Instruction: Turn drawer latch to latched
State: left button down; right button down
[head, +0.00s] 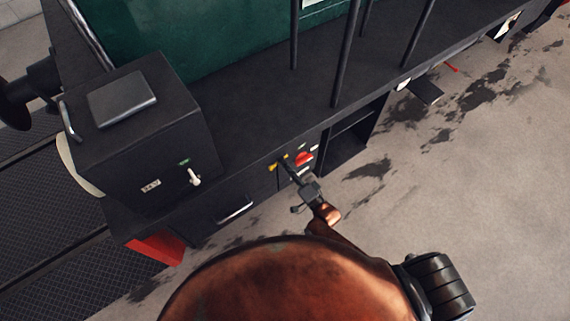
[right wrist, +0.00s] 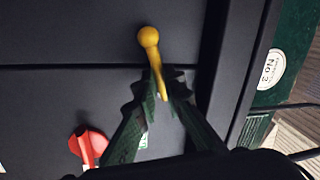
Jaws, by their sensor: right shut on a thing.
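The drawer latch (right wrist: 149,42) is a yellow lever with a round knob, on the dark front panel in the right wrist view. Its arm runs down from the knob, slightly tilted, in between my fingertips. It also shows as a small yellow spot (head: 272,168) in the head view. My right gripper (right wrist: 164,88) is shut on the lower end of the latch lever; the fingers partly cover it. In the head view my right gripper (head: 284,164) reaches the panel just right of the latch. My left gripper is not in view.
A red knob (head: 304,158) sits right of the latch. A drawer front with a pale handle (head: 236,211) lies to the left. A black box (head: 145,135) with a white lever (head: 194,177) stands above it. An open compartment (head: 350,140) is to the right.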

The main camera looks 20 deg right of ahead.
jog(key=shift+s+a+r+m+h+p, duration=0.15)
jog(key=shift+m+h, duration=0.1)
jog(key=shift+m, duration=0.9)
jog(key=shift+w+d+r+m+h+p, duration=0.15)
jog(key=shift+m+h, duration=0.1)
jog(key=shift+m, duration=0.9)
jog(key=shift+s+a+t, duration=0.1)
jog(key=shift+t, duration=0.2)
jog(key=c, duration=2)
grip_release()
jog(key=v, duration=1.2)
jog(key=shift+r, duration=0.15)
